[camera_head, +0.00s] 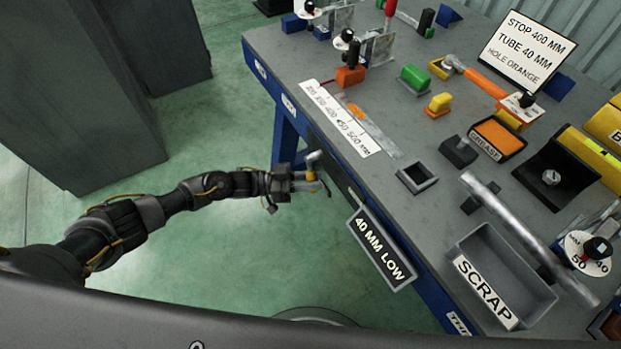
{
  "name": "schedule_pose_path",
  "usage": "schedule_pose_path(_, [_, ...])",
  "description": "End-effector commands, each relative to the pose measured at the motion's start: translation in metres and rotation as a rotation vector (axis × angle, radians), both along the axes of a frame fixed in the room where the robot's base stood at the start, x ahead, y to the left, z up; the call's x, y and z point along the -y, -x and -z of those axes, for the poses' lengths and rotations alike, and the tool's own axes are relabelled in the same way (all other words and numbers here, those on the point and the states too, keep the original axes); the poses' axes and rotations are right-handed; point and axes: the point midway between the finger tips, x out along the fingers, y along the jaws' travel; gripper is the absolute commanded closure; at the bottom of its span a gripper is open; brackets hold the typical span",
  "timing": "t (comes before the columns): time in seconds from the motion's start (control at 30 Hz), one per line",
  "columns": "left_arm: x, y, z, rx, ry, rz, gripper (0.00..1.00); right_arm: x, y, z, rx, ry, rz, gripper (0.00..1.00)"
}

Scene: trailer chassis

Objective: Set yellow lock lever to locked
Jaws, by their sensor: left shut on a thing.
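My left gripper (314,178) reaches in from the left to the table's front edge, below the printed scale. It is shut on a small yellow piece (311,176), which looks like the yellow lock lever. The fingers cover much of it, so I cannot tell whether it stands at locked or unlocked. A grey metal piece (314,157) shows just above the fingers. My right gripper is out of view.
The workbench (420,215) carries a white scale strip (340,118), a scrap tray (480,292), a long metal tube (525,235) and several coloured blocks. A "40 MM LOW" sign (381,249) hangs at the front edge. Open green floor (230,240) lies left.

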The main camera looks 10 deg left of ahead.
Motion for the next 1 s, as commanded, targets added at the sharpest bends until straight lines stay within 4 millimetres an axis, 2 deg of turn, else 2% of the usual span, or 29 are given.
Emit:
schedule_pose_path(0.07, [0.004, 0.006, 0.0, -0.073, 0.056, -0.002, 1.0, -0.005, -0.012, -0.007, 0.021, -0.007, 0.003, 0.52])
schedule_pose_path(0.23, [0.011, 0.014, -0.007, -0.204, 0.151, -0.002, 1.0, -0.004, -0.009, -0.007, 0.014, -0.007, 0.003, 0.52])
schedule_pose_path(0.6, [0.011, 0.016, -0.008, -0.236, 0.172, 0.0, 1.0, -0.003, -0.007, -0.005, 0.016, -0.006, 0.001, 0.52])
schedule_pose_path(0.63, [0.011, 0.016, -0.008, -0.235, 0.171, 0.0, 0.72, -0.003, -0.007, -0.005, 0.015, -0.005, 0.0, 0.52])
schedule_pose_path(0.73, [0.011, 0.016, -0.008, -0.235, 0.171, 0.0, 0.59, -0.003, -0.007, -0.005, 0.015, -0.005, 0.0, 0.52])
schedule_pose_path(0.77, [0.011, 0.016, -0.008, -0.235, 0.171, 0.0, 0.55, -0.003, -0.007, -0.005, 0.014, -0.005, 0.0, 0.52])
schedule_pose_path(1.0, [0.011, 0.016, -0.008, -0.234, 0.171, 0.0, 0.55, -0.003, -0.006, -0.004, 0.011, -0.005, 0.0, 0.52])
